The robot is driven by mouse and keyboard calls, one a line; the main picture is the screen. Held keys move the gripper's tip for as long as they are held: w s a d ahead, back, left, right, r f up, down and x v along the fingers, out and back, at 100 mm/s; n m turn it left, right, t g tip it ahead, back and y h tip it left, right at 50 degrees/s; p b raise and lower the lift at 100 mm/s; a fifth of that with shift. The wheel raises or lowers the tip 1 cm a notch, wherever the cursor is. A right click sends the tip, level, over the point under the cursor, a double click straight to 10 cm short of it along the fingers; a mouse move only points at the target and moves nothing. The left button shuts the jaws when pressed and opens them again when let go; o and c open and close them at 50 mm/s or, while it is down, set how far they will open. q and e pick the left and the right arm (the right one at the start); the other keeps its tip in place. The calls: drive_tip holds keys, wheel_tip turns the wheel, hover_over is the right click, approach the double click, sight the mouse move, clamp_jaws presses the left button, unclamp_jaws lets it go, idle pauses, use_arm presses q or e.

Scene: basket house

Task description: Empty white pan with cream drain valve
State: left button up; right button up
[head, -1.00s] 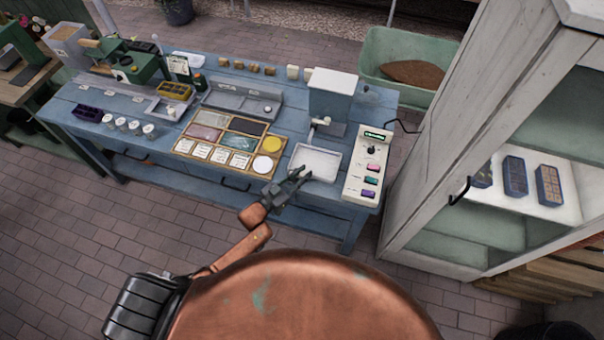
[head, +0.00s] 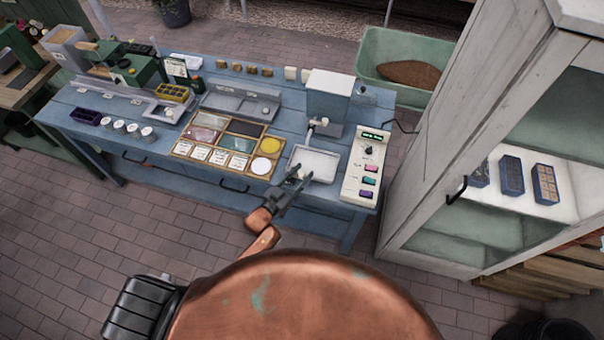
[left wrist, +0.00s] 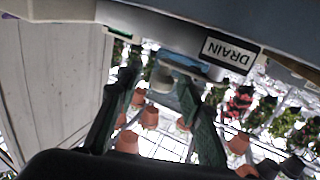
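The white pan (head: 318,160) sits at the front edge of the blue bench, under the spout of a grey hopper. My left gripper (head: 303,177) is at the pan's front edge and hides part of it. In the left wrist view, a DRAIN label (left wrist: 230,53) shows upside down on the blue-grey front. The pan's contents cannot be made out. My right gripper is not in view.
A control box (head: 366,166) with coloured buttons stands right of the pan. A wooden tray of compartments (head: 226,150) lies left of it. The grey hopper (head: 329,98) stands behind. A white cabinet (head: 468,125) rises at the right. The floor before the bench is clear.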

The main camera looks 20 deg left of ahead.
use_arm(q)
drive_tip(key=v, duration=1.2)
idle(0.4)
